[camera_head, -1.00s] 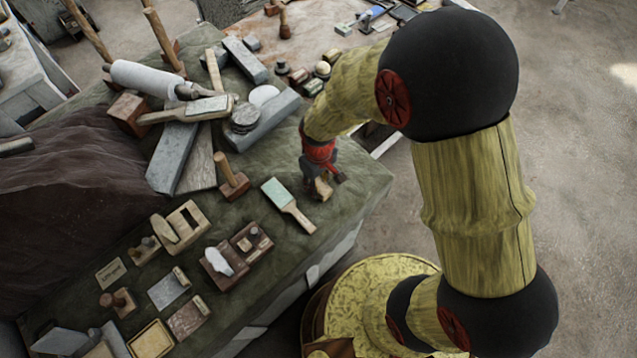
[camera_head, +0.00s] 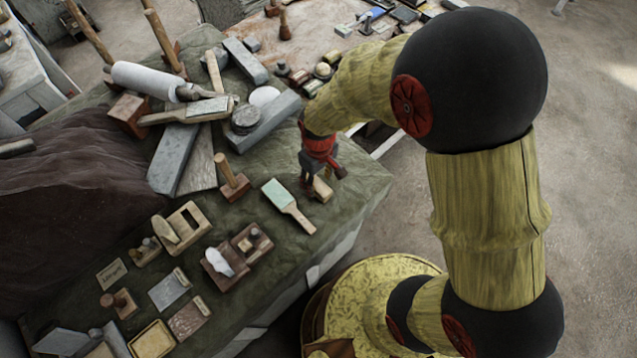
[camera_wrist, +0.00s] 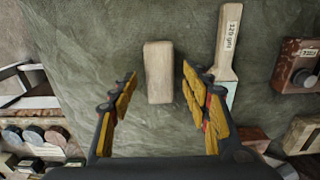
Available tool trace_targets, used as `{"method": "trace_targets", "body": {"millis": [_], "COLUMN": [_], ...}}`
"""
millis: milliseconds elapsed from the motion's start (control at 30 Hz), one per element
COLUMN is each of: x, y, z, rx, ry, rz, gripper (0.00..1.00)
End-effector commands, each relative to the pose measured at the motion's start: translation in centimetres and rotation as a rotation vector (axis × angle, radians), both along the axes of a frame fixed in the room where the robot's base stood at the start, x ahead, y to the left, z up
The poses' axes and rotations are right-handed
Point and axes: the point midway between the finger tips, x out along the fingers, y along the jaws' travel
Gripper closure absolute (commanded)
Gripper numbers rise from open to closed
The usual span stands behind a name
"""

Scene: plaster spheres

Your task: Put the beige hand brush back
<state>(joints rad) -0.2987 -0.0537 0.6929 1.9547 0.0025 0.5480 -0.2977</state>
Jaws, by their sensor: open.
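A small beige wooden block, seemingly the beige hand brush (camera_wrist: 158,72), lies on the green cloth; no bristles show. In the wrist view it sits between and just beyond the fingertips of my open gripper (camera_wrist: 158,82), with a gap on both sides. In the head view my gripper (camera_head: 324,182) points down at the block (camera_head: 322,191) near the table's right edge and partly hides it. I cannot tell how high the fingertips are above the cloth.
A paddle with a green face (camera_head: 279,195) lies just left of my gripper; its wooden handle, labelled "120 grit", shows in the wrist view (camera_wrist: 228,42). A wooden peg on a base (camera_head: 232,178) stands farther left. Stone slabs (camera_head: 172,155) lie behind. Bare cloth surrounds the block.

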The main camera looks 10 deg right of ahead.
Motion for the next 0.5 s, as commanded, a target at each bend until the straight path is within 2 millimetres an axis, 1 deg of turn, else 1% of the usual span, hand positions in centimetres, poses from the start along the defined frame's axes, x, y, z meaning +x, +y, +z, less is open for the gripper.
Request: {"method": "trace_targets", "body": {"millis": [33, 233, 400, 500], "x": [0.1, 0.1, 0.1, 0.0], "y": [0.0, 0.0, 0.0, 0.0], "z": [1.3, 5.5, 7.9, 8.7], "rx": [0.002, 0.001, 0.000, 0.001], "ry": [-0.005, -0.004, -0.002, -0.001], "rz": [0.000, 0.000, 0.000, 0.000], "gripper": [0.52, 0.52, 0.52, 0.52]}}
